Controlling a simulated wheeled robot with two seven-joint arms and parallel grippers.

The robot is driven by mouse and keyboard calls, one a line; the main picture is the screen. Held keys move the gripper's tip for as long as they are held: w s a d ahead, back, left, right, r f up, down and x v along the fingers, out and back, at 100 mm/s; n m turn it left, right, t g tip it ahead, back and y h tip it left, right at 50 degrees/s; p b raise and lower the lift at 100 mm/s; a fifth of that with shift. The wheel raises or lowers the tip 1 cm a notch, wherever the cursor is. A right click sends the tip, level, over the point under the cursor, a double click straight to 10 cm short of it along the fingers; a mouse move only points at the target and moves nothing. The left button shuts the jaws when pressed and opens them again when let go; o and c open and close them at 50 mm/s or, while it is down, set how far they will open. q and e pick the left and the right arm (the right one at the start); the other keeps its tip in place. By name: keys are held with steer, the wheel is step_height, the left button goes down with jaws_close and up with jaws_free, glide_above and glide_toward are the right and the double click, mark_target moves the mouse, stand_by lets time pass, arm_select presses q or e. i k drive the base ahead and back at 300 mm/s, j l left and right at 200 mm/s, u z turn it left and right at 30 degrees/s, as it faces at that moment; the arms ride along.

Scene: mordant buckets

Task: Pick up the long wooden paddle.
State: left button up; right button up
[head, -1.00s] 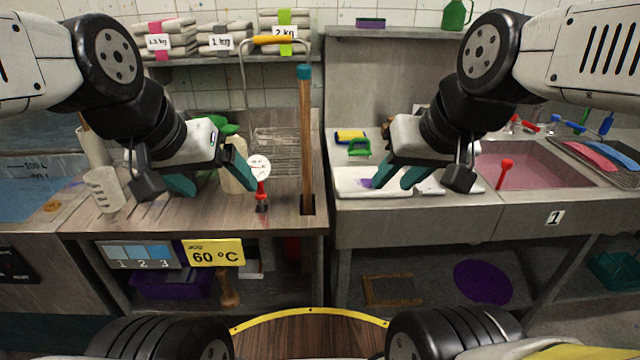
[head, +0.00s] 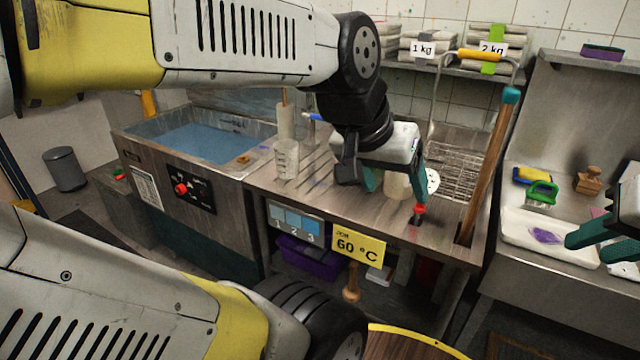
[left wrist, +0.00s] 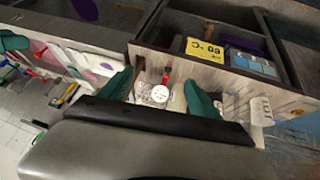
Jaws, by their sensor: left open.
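The long wooden paddle (head: 487,168) is a brown shaft with a teal top end. It stands nearly upright in a dark slot at the right end of the wooden worktop, and its lower part is hidden. My left gripper (head: 395,189) is open, left of the paddle and apart from it, over the worktop. Its teal fingers also show apart in the left wrist view (left wrist: 160,92), with a white dial (left wrist: 159,95) seen between them. My right gripper (head: 597,240) is partly cut off at the right edge, by the sink counter; its fingers look apart.
A red-topped tool (head: 419,213) and a wire rack (head: 460,165) are near the paddle. A yellow-handled hanger (head: 488,56) rises behind it. A yellow 60 °C sign (head: 358,246) hangs at the front.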

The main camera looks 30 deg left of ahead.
mark_target(510, 96)
steer(key=u, duration=1.8)
steer(key=z, duration=2.1)
steer(key=j+z, duration=0.6)
steer(key=z, duration=0.15)
steer(key=j+z, duration=0.25)
steer(key=z, duration=0.15)
steer(key=k+j+z, duration=0.1)
steer(key=j, duration=0.35)
steer(key=k+j, duration=0.25)
steer(key=j, duration=0.15)
steer(key=k+j+z, duration=0.15)
steer(key=j, duration=0.3)
steer(key=k+j+z, duration=0.1)
steer(key=j, duration=0.3)
steer(key=k+j+z, duration=0.1)
steer(key=k+j, duration=0.2)
steer(key=j, duration=0.1)
